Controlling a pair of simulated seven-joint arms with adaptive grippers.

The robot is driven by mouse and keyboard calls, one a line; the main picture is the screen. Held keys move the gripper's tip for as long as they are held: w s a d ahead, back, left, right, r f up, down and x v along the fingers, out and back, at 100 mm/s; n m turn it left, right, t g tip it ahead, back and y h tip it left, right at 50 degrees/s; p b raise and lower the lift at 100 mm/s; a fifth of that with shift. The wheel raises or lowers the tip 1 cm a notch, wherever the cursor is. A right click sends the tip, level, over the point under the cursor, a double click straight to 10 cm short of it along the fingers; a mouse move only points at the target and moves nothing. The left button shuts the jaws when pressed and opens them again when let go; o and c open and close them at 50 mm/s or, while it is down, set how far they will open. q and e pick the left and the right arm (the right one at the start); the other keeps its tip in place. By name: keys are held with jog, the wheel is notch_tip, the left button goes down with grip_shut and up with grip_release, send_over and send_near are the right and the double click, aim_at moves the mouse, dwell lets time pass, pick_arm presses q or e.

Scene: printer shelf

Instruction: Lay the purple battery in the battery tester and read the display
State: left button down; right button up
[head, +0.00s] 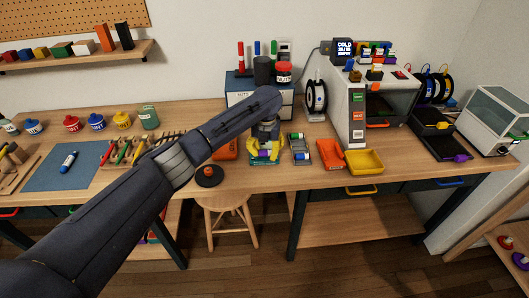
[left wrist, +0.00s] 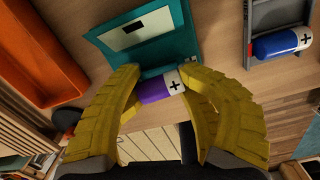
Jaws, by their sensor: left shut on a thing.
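The purple battery (left wrist: 160,88) has a white end with a plus mark. In the left wrist view it lies crosswise between the curved yellow fingers of my left gripper (left wrist: 172,100), which is shut on it. The teal battery tester (left wrist: 182,52) is just beyond the battery in that view, with a small dark display (left wrist: 133,27) whose reading I cannot make out. Whether the battery touches the tester is not clear. In the head view my left gripper (head: 264,150) is over the tester and hides much of it. My right gripper is not in view.
An orange bin (left wrist: 45,55) is on the other side. A yellow tray (head: 364,162) and a dark disc (head: 209,177) are near the front edge.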

pick_arm(q)
jog(key=shift+s+a+f, duration=0.15)
jog(key=shift+a+f, duration=0.05)
jog(key=shift+f, duration=0.25)
jog(key=shift+s+a+f, duration=0.15)
jog(key=shift+f, duration=0.25)
jog(key=c, duration=0.7)
grip_release()
jog(key=shift+w+a, duration=0.1)
jog(key=shift+a, duration=0.05)
jog(key=shift+d+r, duration=0.1)
jog(key=shift+d, duration=0.1)
jog(key=shift+d+r, duration=0.1)
jog(key=shift+r, duration=0.7)
jog(key=shift+w+r, duration=0.1)
jog(key=shift+r, duration=2.75)
